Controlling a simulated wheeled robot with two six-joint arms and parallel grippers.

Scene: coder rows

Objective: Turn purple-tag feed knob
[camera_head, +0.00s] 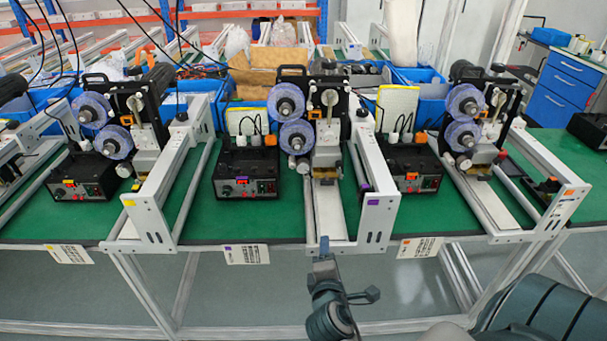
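The purple-tag coder is the middle machine, with a purple tag on its white frame (372,202) and a purple-marked label (247,254) on the table edge below. Its black control box (246,172) has a lit red display, and a small dark knob (227,190) shows at the front panel's left. Which knob is the feed knob is too small to read. My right gripper (324,246) is in front of the table edge, right of and below that box, apart from it. Its fingers point up and look narrow; their opening is unclear. My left gripper is not in view.
A yellow-tag coder box (84,178) stands to the left and an orange-tag box (411,166) to the right. White rails and frames (150,205) stick out toward the table's front. Green table (285,225) is bare in front of the middle box.

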